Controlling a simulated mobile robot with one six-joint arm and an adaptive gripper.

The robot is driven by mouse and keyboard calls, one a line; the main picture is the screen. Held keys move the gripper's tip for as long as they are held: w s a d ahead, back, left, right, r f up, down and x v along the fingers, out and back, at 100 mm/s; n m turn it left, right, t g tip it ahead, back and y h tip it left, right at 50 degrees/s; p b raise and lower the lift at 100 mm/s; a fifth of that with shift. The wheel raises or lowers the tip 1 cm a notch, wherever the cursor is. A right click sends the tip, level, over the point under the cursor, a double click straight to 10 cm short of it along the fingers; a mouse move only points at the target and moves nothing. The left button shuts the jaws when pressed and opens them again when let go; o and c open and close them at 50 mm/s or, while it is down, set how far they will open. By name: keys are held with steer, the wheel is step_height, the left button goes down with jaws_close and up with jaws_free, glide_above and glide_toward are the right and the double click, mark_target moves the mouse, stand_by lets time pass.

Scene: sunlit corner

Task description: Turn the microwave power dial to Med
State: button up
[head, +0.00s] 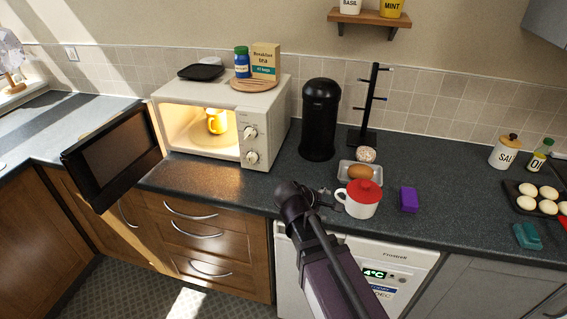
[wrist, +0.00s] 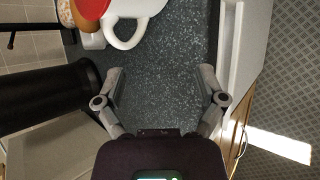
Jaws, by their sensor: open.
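The cream microwave (head: 270,98) stands on the left of the counter with its dark door (head: 113,158) swung open. A yellow mug (head: 216,121) sits in the lit cavity. Two dials are on its front panel, an upper dial (head: 250,132) and a lower dial (head: 251,157). The dial markings are too small to read, so I cannot tell which is for power or its setting. My gripper (head: 327,196) is over the counter's front edge, right of the microwave and apart from the dials. In the wrist view my gripper (wrist: 163,74) is open and empty above the counter.
A white cup with a red lid (head: 362,197) stands close to the right of my gripper; its handle also shows in the wrist view (wrist: 125,38). A black canister (head: 320,120) stands beside the microwave. The open door juts past the counter edge.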

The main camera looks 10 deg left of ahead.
steer(key=shift+w+a+r+m, duration=0.2)
steer(key=shift+a+m, duration=0.1)
steer(key=shift+a, duration=0.05)
steer(key=a+m+t, duration=0.1)
steer(key=w+a+r+m+t, duration=0.1)
steer(key=a, duration=0.1)
steer(key=w+a+r+m+t, duration=0.1)
steer(key=a+m, duration=0.1)
steer(key=shift+r, duration=0.25)
steer(key=w+a+r+m+t+y, duration=0.1)
steer(key=a+r+m+t, duration=0.2)
steer(key=a+m, duration=0.3)
steer(key=m+t+y+b, duration=0.1)
steer(key=m+t+y, duration=0.4)
steer(key=y, duration=0.1)
glide_toward(248, 137)
steer(key=s, duration=0.3)
steer(key=shift+a, duration=0.1)
steer(key=shift+f, duration=0.1)
steer(key=w, duration=1.3)
steer(key=shift+w, duration=0.4)
steer(key=c, duration=1.1)
